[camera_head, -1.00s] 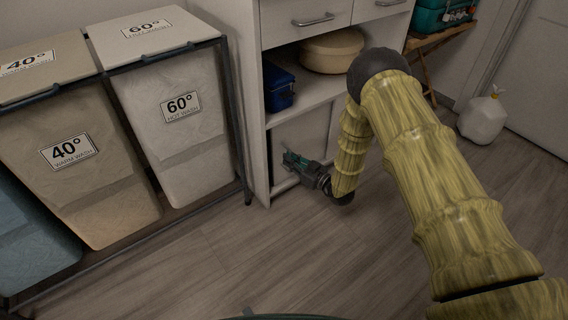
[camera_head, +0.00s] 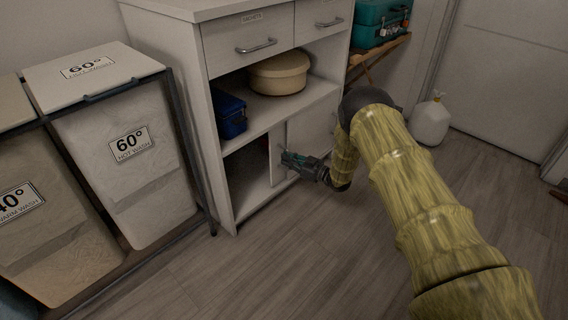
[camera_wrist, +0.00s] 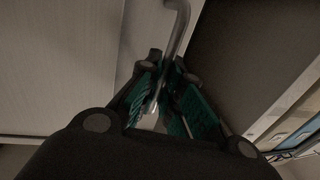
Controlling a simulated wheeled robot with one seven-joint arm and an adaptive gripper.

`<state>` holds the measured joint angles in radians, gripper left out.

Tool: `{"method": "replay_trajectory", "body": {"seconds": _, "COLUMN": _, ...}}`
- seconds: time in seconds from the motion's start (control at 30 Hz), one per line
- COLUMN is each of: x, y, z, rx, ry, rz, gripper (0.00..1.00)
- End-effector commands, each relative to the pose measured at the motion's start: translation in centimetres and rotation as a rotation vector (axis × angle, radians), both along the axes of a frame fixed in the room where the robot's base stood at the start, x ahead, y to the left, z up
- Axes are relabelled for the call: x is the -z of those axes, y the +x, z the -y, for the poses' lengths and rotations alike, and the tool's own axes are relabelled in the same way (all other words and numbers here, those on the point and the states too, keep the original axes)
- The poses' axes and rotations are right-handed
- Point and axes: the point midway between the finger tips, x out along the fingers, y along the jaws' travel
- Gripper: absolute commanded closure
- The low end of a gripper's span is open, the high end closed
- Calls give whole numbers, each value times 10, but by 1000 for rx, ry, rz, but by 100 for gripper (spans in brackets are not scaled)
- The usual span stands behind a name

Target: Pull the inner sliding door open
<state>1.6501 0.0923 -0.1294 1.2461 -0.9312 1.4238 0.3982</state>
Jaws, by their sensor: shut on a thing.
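The inner sliding door (camera_head: 278,148) shows as a narrow pale strip in the lower part of the white cabinet (camera_head: 165,75). In the wrist view, the door (camera_wrist: 140,35) carries an upright curved metal handle (camera_wrist: 181,20). My gripper (camera_head: 286,159) is at that handle. In the wrist view, my gripper's green-padded fingers (camera_wrist: 168,80) are shut around the lower part of the handle. The outer door panel (camera_head: 312,125) overlaps the inner door on its right. The dark opening (camera_head: 246,178) lies left of the inner door. The fingers partly hide the handle.
A blue box (camera_head: 230,115) and a round cream tub (camera_head: 280,74) sit on the shelf above. A laundry sorter (camera_head: 115,160) stands left of the cabinet. A white jug (camera_head: 430,122) is on the floor at right. The floor in front is clear.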

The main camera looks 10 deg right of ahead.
Motion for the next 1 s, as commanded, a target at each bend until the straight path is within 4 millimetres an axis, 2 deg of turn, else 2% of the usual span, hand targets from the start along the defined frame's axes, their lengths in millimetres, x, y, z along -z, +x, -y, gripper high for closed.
{"method": "replay_trajectory", "body": {"seconds": 0.27, "x": 1, "y": 0, "z": 0, "rx": 0, "ry": 0, "rz": -1, "gripper": 100}}
{"method": "replay_trajectory", "body": {"seconds": 0.3, "x": 1, "y": 0, "z": 0, "rx": 0, "ry": 0, "rz": -1, "gripper": 87}}
{"method": "replay_trajectory", "body": {"seconds": 0.4, "x": 0, "y": 0, "z": 0, "rx": 0, "ry": 0, "rz": -1, "gripper": 70}}
{"method": "replay_trajectory", "body": {"seconds": 0.77, "x": 0, "y": -1, "z": 2, "rx": 0, "ry": -1, "rz": -1, "gripper": 70}}
{"method": "replay_trajectory", "body": {"seconds": 1.0, "x": 0, "y": -19, "z": 22, "rx": 1, "ry": -1, "rz": -2, "gripper": 70}}
